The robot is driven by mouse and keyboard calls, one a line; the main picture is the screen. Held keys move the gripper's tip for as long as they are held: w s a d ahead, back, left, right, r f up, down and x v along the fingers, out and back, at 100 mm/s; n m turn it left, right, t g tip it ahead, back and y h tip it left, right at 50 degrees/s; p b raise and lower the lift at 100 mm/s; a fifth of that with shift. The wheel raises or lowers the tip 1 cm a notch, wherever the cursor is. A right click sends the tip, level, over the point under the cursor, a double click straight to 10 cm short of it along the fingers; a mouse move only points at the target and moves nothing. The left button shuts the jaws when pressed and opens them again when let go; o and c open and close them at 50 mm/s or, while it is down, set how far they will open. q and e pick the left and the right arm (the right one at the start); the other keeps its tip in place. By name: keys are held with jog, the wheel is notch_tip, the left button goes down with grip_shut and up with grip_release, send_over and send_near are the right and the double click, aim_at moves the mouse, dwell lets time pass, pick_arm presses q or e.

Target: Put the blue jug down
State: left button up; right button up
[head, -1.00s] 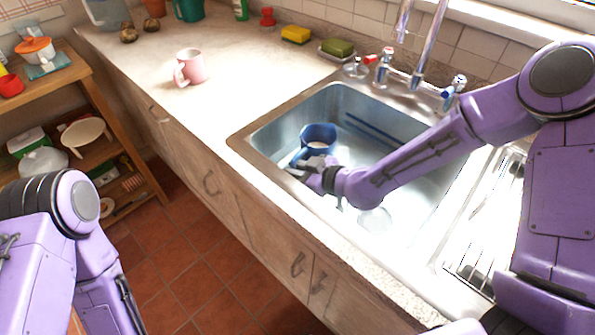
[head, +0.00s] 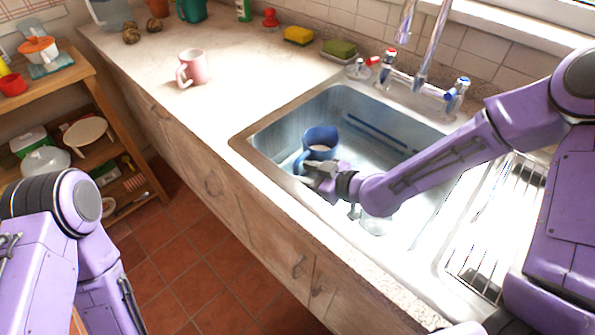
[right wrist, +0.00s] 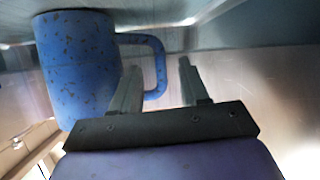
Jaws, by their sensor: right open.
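The blue jug (head: 321,139) is upright inside the metal sink (head: 262,128), toward its left side, and appears to stand on the basin floor. Its handle points to the front left. My right gripper (head: 322,176) is open at the near side of the jug. In the right wrist view the speckled blue jug (right wrist: 76,70) is at the left, with its handle reaching toward my open right gripper (right wrist: 158,78). The outer bar of the handle shows between the two fingers, with a gap to the right finger. My left gripper is out of view.
A tap (head: 428,50) rises behind the sink, and a wire drying rack (head: 490,225) lies to its right. A pink mug (head: 196,68) stands on the counter (head: 245,85). A yellow sponge (head: 298,35) and a green sponge (head: 339,47) lie at the back wall.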

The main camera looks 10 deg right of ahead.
jog(key=v, duration=0.4)
jog(key=shift+s+d+r, duration=0.1)
jog(key=shift+s+d, duration=0.05)
jog(key=shift+s, duration=0.05)
